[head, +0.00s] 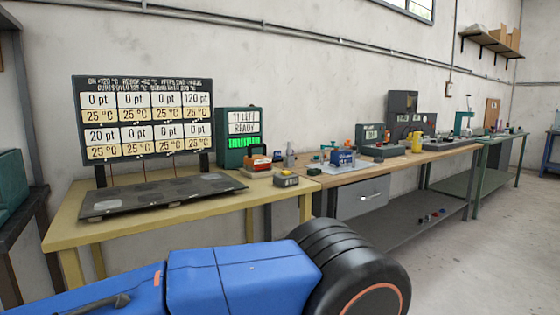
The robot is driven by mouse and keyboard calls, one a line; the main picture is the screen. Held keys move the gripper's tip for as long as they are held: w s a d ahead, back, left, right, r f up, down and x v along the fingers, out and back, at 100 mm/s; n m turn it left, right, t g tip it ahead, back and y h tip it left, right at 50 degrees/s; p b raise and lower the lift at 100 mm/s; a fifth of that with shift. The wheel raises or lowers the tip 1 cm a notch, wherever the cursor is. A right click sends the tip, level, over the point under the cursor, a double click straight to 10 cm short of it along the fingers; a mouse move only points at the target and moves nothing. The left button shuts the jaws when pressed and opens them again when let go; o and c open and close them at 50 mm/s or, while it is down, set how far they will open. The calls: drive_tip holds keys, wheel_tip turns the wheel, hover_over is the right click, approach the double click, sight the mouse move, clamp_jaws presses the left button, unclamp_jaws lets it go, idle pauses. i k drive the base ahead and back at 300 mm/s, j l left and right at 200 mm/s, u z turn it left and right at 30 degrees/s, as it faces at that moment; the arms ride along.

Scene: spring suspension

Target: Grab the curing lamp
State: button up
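I cannot tell for sure which thing is the curing lamp. A small yellow item (416,142) stands on the far wooden bench. Farther along, a teal upright device (464,121) stands near that bench's far end. Both are too small to make out in detail. My gripper is not in view, so I cannot see whether it is open or shut.
A yellow table (222,203) on the left bears a dark plate (160,196), a display board (148,120) and a green-lit box (239,139). The wooden bench (395,163) carries several small devices, including a blue one (343,158). The floor (478,250) at right is clear.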

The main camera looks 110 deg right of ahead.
sight(251, 163)
drive_tip(key=z, duration=3.45)
drive_tip(key=l+u, duration=0.2)
drive_tip(key=u, duration=0.15)
drive_tip(key=i+l+u, duration=0.1)
drive_tip(key=l+u, duration=0.45)
drive_tip(key=u, duration=0.15)
